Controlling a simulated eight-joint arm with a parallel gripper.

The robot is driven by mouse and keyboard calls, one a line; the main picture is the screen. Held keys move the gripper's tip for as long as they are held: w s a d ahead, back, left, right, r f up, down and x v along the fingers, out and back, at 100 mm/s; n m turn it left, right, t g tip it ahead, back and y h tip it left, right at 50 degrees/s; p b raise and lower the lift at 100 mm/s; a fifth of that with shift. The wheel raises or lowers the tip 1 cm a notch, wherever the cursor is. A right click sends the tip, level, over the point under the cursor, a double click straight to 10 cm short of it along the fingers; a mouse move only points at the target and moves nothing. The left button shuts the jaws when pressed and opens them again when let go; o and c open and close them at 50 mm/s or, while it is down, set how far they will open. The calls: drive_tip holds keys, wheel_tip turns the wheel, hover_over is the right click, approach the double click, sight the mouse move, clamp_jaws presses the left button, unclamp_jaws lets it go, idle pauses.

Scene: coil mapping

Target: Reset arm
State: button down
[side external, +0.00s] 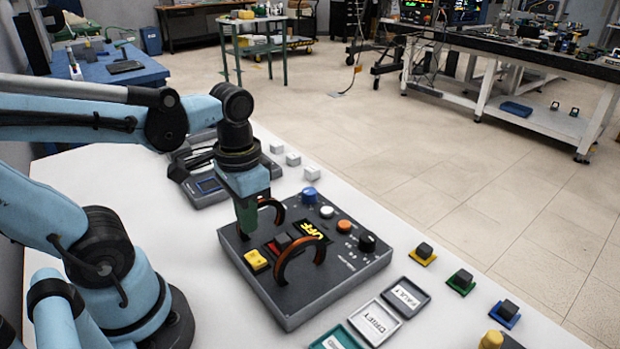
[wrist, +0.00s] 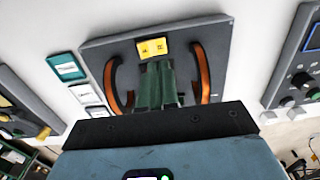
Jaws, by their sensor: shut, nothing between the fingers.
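My gripper (side external: 246,228) points down over the left rear part of a dark grey control box (side external: 345,280). Its green fingers are shut and empty. In the wrist view the shut gripper (wrist: 160,68) lies between two orange-and-black arches (wrist: 201,75) on the box. In the side view the near arch (side external: 284,262) stands in front of the gripper, and the far arch (side external: 277,206) is partly hidden behind it. A yellow button block (side external: 256,260) sits on the box, left of a red-and-black switch (side external: 279,242). A display (side external: 313,230) reads OFF. Whether the fingertips touch the box is unclear.
The box also carries blue, white, orange and black knobs. Labelled trays, including FAULT (side external: 406,295) and DRIFT (side external: 375,321), lie at its front right. Dark blocks on coloured bases (side external: 461,281) line the right table edge. White cubes (side external: 293,159) and a grey device (side external: 206,189) stand behind.

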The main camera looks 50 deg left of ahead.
drive_tip(key=shift+r, duration=0.5)
drive_tip(key=shift+w+t, duration=0.3)
drive_tip(key=w+d+r+t, duration=0.1)
drive_tip(key=w+t, duration=0.5)
drive_tip(key=w, duration=0.1)
drive_tip(key=shift+r+t, duration=0.3)
drive_tip(key=shift+r, duration=0.05)
drive_tip(key=shift+d, duration=0.1)
